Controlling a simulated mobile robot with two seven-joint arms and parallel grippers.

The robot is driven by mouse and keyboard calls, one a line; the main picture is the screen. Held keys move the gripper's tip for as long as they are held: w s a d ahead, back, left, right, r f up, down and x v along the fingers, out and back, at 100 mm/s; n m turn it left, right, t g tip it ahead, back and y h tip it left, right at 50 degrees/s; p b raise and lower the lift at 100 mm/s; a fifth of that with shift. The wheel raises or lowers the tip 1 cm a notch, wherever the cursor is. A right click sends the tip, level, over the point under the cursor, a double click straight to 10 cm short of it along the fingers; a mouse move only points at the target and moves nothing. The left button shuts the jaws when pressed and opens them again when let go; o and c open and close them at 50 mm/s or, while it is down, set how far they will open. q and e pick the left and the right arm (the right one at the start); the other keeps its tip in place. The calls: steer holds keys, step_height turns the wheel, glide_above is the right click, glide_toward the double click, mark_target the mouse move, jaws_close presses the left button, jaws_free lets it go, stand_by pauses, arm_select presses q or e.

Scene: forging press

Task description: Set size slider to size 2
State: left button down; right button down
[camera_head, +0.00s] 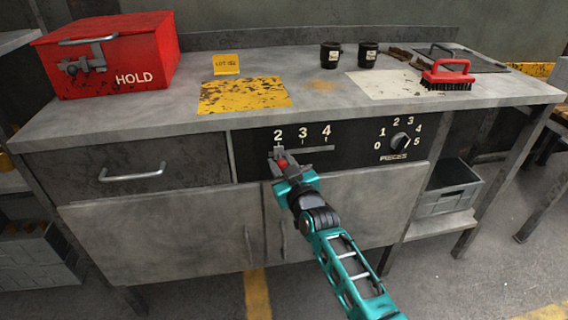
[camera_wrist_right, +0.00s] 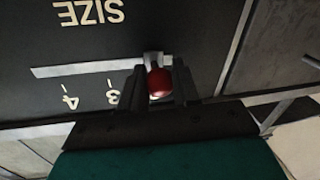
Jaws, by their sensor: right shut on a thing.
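The size slider's slot (camera_head: 318,149) runs under the numbers 2, 3 and 4 on the black front panel. Its red knob (camera_head: 282,162) is at the left end of the slot, under the 2. My right gripper (camera_head: 280,160) is shut on the red knob. In the right wrist view, which is upside down, the red knob (camera_wrist_right: 159,83) sits between the two fingers, past the 3. The gripper hides the 2 there. My left gripper is not in view.
Drawer handle (camera_head: 132,174) is to the left. On the bench top are a red HOLD box (camera_head: 130,60), a yellow sign (camera_head: 226,64), two black cups (camera_head: 331,55) and a red brush (camera_head: 448,75).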

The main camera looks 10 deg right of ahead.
steer(key=c, duration=0.9)
jaws_free()
steer(key=shift+a, duration=0.4)
steer(key=shift+c, duration=0.2)
steer(key=shift+o, duration=0.5)
steer(key=shift+d, duration=0.1)
steer(key=shift+s, duration=0.1)
steer(key=shift+s+d, duration=0.15)
steer(key=shift+s, duration=0.1)
steer(key=p+v, duration=0.4)
steer(key=v, duration=0.8)
steer(key=shift+s, duration=0.15)
